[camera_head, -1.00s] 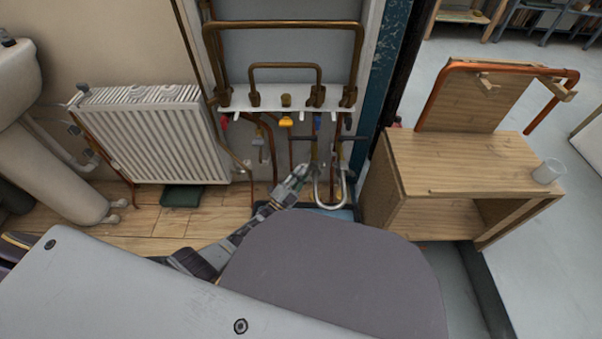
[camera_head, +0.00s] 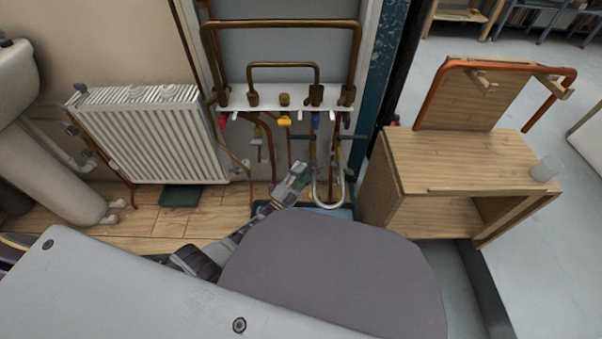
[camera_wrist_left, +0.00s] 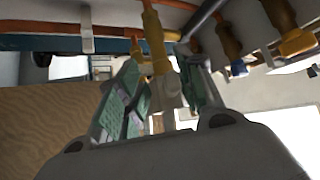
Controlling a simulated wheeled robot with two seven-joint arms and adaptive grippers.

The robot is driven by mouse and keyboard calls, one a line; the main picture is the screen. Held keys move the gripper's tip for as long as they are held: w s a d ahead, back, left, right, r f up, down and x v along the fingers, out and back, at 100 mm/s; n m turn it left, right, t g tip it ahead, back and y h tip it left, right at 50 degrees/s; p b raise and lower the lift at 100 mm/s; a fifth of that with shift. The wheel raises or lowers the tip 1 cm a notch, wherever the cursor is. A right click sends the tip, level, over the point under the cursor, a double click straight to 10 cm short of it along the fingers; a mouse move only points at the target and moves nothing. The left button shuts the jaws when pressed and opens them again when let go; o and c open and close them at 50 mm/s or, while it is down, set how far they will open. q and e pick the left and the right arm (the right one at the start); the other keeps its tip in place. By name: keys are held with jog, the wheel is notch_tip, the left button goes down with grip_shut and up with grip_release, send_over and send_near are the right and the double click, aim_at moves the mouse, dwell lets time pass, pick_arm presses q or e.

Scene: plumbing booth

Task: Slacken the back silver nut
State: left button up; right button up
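My left gripper (camera_head: 302,170) reaches up to the pipework in the head view, close to the curved silver hose (camera_head: 330,196). In the left wrist view, the two green-padded fingers of the left gripper (camera_wrist_left: 164,96) stand apart on either side of a pale silver fitting (camera_wrist_left: 167,90) under a brass-coloured pipe (camera_wrist_left: 156,40). The gripper looks open, with some space beside the fitting. I cannot tell for sure whether this fitting is the back silver nut; in the head view the nuts are too small and partly covered by the gripper. My right gripper is not in view.
A white bracket (camera_head: 270,101) carries copper pipes and a yellow-handled valve (camera_head: 285,121) above the gripper. A white radiator (camera_head: 150,140) stands to the left. A wooden bench (camera_head: 460,165) with a clear cup (camera_head: 546,169) stands close on the right.

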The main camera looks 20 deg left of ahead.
pick_arm(q)
jog(key=shift+d, duration=0.2)
jog(key=shift+a+f, duration=0.1)
jog(key=shift+a, duration=0.05)
jog(key=shift+s+a+r+m+g, duration=0.1)
jog(key=shift+a+r+m+g, duration=0.2)
jog(key=shift+m+g, duration=0.4)
jog(key=shift+a+r+m+g+h, duration=0.15)
jog(key=shift+r+m+g+h, duration=0.25)
jog(key=shift+m, duration=0.5)
